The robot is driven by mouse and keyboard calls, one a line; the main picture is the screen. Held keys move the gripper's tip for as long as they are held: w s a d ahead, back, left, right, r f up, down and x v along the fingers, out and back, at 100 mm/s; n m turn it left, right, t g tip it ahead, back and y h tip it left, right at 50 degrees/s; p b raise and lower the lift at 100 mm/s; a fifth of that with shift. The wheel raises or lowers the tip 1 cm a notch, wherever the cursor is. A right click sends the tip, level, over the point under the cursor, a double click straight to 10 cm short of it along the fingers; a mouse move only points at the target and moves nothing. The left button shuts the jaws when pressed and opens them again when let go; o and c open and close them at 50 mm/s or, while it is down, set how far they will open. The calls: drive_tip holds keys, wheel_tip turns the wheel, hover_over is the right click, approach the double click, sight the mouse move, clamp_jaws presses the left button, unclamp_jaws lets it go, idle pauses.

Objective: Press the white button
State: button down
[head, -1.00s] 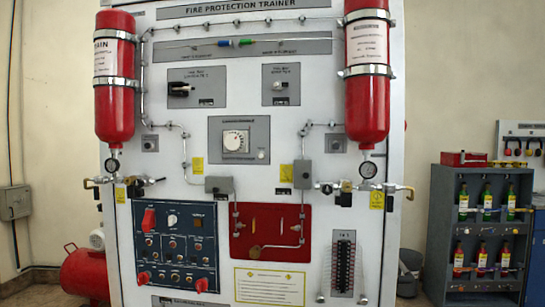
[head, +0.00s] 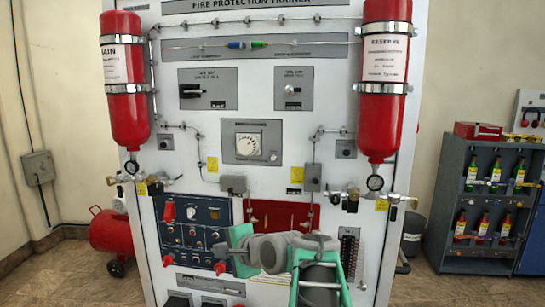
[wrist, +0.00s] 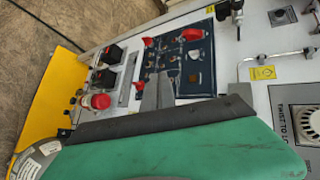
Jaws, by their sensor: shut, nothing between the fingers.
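The trainer board (head: 270,100) stands upright in front of me. A small round white knob or button (head: 190,213) is on the dark blue panel (head: 180,240), near a red lever switch. Another small pale button (head: 273,157) is beside the white dial (head: 248,141) on the grey plate. I cannot tell which one is the white button named. My gripper (head: 222,253) is shut and empty in front of the blue panel's lower right. In the wrist view, its grey fingertips (wrist: 158,92) appear near the blue panel's edge (wrist: 178,70). Contact cannot be told.
Red cylinders stand at the board's left (head: 125,80) and right (head: 386,80), with gauges and valves below. My arm hides the lower middle. The wrist view shows a red round button (wrist: 97,101) and black switches (wrist: 108,55). A bottle rack (head: 480,205) stands right.

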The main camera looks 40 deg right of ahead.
sight(273, 158)
drive_tip(key=s+d+r+m+t+h+p, duration=0.1)
drive_tip(key=d+r+m, duration=0.3)
drive_tip(key=r, duration=0.5)
drive_tip(key=s+d+r+m+t+h+p, duration=0.1)
drive_tip(key=s+d+r+m+t+p, duration=0.2)
drive_tip(key=d+r, duration=0.4)
wheel_tip(273, 158, up, 2)
drive_tip(key=shift+d+r+m+p, duration=0.25)
drive_tip(key=shift+d+m+p, duration=0.1)
drive_tip(key=shift+m+p, duration=0.35)
drive_tip(key=shift+s, duration=0.1)
drive_tip(key=w+d+p, duration=0.1)
drive_tip(key=d, duration=0.1)
drive_tip(key=w+d+p, duration=0.1)
drive_tip(key=w+d, duration=0.1)
drive_tip(key=w+d+p, duration=0.1)
drive_tip(key=w+d, duration=0.1)
drive_tip(key=d, duration=0.1)
drive_tip(key=shift+w, duration=0.2)
drive_tip(key=shift+p, duration=0.5)
